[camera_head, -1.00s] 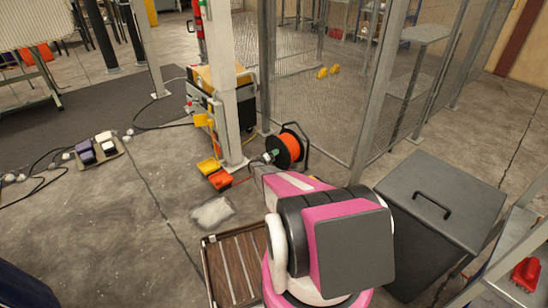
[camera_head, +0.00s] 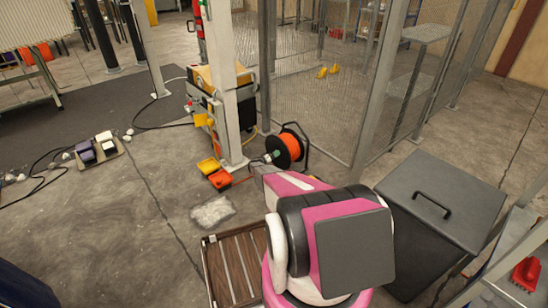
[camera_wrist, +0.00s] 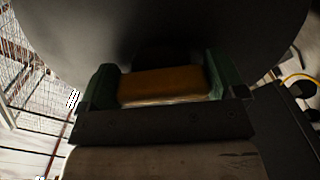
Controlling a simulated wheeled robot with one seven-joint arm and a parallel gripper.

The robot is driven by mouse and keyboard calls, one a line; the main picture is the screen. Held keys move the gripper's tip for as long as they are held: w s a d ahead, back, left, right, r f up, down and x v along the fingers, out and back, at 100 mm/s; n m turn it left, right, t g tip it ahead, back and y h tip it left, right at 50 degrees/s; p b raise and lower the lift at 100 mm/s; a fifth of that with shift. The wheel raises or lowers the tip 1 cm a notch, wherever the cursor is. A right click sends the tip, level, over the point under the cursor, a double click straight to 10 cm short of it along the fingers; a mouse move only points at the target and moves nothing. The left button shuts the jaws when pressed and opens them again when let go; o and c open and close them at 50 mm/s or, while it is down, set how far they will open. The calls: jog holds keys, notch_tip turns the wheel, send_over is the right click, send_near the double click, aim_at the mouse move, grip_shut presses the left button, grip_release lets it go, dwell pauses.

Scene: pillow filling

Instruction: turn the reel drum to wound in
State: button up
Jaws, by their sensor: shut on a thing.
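The cable reel drum (camera_head: 287,147) is orange with a dark rim and stands in a black frame on the floor, beside the mesh fence. My gripper (camera_head: 270,158) reaches the drum's left side, partly hidden behind my pink and white arm. In the wrist view, the green fingers of my gripper (camera_wrist: 162,88) are shut on an orange-brown part, with a large grey round face of the drum (camera_wrist: 230,30) close behind. The exact part held is dark and hard to make out.
A grey post (camera_head: 222,80) and orange and yellow boxes (camera_head: 219,179) stand left of the reel. The mesh fence (camera_head: 310,80) is behind it. A clear bag (camera_head: 212,212) and wooden tray (camera_head: 235,265) lie nearer; a grey lidded bin (camera_head: 440,200) is right.

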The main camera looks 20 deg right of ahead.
jog(key=o, duration=1)
jog(key=shift+a, duration=0.1)
jog(key=v, duration=1)
jog(key=shift+s+a, duration=0.2)
jog(key=shift+a, duration=0.15)
jog(key=s+a+r+g+y, duration=0.2)
jog(key=s+r+g+y, duration=0.1)
jog(key=s+r, duration=0.75)
jog(key=s+a+r+g+y, duration=0.2)
jog(key=s+r+g+y, duration=0.1)
jog(key=s+r, duration=0.8)
jog(key=s+a+r+n+y, duration=0.1)
jog(key=s+a+r+y, duration=0.2)
jog(key=s, duration=0.6)
jog(key=s+a+r+n+y, duration=0.1)
jog(key=s+a+r+y, duration=0.3)
jog(key=s+a+r, duration=0.3)
jog(key=s+a+r+n+y, duration=0.2)
jog(key=s+a+r+y, duration=0.2)
jog(key=s+r, duration=0.5)
jog(key=s+a, duration=0.1)
jog(key=s, duration=0.2)
jog(key=shift+a, duration=0.25)
